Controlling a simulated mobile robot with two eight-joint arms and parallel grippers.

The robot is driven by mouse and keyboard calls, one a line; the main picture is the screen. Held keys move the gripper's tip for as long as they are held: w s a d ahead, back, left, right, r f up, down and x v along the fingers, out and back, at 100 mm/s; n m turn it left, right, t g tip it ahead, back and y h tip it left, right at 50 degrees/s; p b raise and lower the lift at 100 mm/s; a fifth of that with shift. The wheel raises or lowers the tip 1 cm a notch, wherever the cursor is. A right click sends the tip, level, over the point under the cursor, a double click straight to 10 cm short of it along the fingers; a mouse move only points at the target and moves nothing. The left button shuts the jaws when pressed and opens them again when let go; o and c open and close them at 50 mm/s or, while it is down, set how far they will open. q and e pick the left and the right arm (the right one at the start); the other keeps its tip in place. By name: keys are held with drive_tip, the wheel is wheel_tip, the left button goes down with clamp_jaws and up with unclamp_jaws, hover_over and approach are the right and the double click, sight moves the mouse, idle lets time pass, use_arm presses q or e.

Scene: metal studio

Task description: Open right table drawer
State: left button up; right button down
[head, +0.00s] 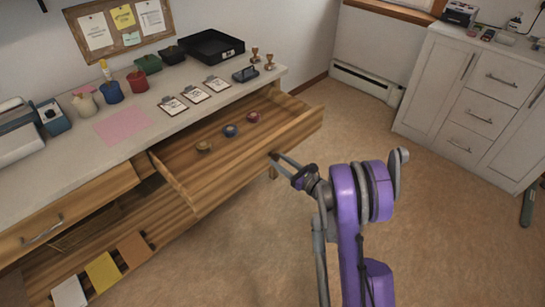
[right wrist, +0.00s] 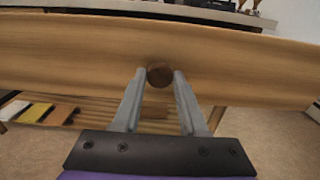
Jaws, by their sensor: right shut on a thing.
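The right table drawer (head: 235,180) is wooden and stands pulled well out from under the worktop in the head view. Its front panel fills the upper part of the right wrist view (right wrist: 75,42). A round dark wooden knob (right wrist: 160,74) sits on that front. My right gripper (head: 279,158) is at the drawer front, with its two grey fingers (right wrist: 160,80) on either side of the knob, shut on it. Three small round rolls, tan (head: 204,147), blue (head: 230,131) and red (head: 253,117), lie inside the drawer. My left gripper is not in view.
The worktop (head: 150,140) holds clipboards (head: 193,93), pots and a black tray (head: 211,46). The left drawer (head: 75,215) has a metal handle and is shut. A lower shelf holds coloured folders (head: 103,271). A white cabinet (head: 475,100) stands right. Carpet floor is clear between.

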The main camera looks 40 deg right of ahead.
drive_tip(key=shift+s, duration=0.75)
drive_tip(key=shift+c, duration=2.2)
unclamp_jaws()
drive_tip(key=s, duration=1)
drive_tip(key=shift+s+d, duration=0.35)
drive_tip(key=shift+d, duration=0.1)
